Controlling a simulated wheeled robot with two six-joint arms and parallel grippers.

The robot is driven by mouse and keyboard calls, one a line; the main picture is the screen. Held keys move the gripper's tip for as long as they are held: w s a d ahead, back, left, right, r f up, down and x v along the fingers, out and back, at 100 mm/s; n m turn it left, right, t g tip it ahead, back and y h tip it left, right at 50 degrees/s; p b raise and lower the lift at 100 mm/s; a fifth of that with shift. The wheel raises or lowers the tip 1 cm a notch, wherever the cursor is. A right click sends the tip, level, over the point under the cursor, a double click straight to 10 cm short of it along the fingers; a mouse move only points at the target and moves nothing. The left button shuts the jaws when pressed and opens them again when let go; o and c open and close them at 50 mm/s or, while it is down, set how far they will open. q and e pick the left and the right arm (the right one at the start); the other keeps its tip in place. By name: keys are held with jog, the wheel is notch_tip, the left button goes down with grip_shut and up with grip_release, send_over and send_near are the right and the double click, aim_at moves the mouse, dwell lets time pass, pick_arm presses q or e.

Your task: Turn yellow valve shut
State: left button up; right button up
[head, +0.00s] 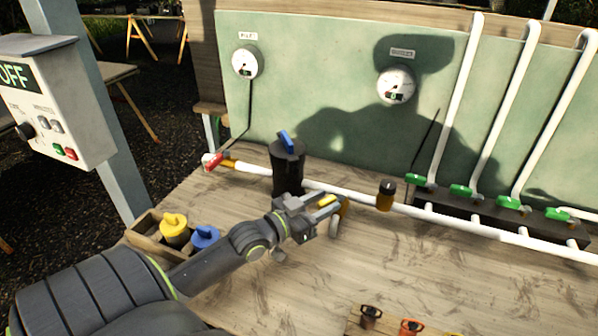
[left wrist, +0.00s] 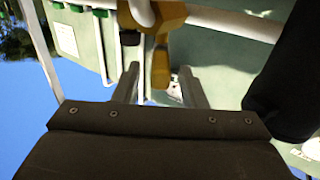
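The yellow valve (head: 343,207) sits on the white pipe along the bench, partly hidden behind my left gripper (head: 322,213) in the head view. In the left wrist view its yellow handle (left wrist: 160,66) points in between the two fingers of my left gripper (left wrist: 160,88). The fingers are apart, one on each side of the handle, with a visible gap on both sides. The valve's body shows just beyond the fingers. My right gripper is in neither view.
A black canister (head: 288,172) with a blue handle stands close to my left gripper. The white pipe (head: 455,222) runs right to a manifold with several green valves (head: 460,190). A wooden box (head: 148,232) holds yellow and blue-topped parts. The bench front (head: 290,295) has clear room.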

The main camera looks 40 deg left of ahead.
pick_arm(q)
jog(key=p+v, duration=0.3)
jog(key=v, duration=0.7)
jog(key=shift+s, duration=0.35)
